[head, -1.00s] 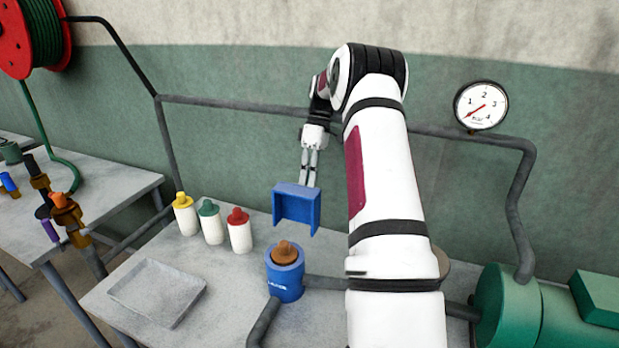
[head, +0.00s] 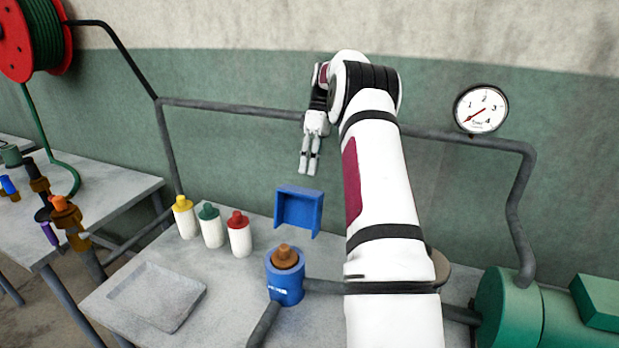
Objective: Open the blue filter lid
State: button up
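The blue filter body (head: 286,291) stands on the grey table, with its round top uncovered and a brown knobbed piece (head: 285,256) showing inside. The blue lid (head: 298,209), a squared cover with side flaps, stands raised above and behind the body; any hinge is too small to make out. My gripper (head: 309,172) points down above the lid, with a gap of wall showing between the fingertips and the lid's top edge. It holds nothing. The two fingers look close together, and their exact opening is too small to tell.
Three white bottles with yellow (head: 183,204), green (head: 209,212) and red (head: 238,219) caps stand left of the filter. A shallow grey tray (head: 157,294) lies at front left. Pipes join the filter low down.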

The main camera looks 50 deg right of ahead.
jog(key=shift+v, duration=0.8)
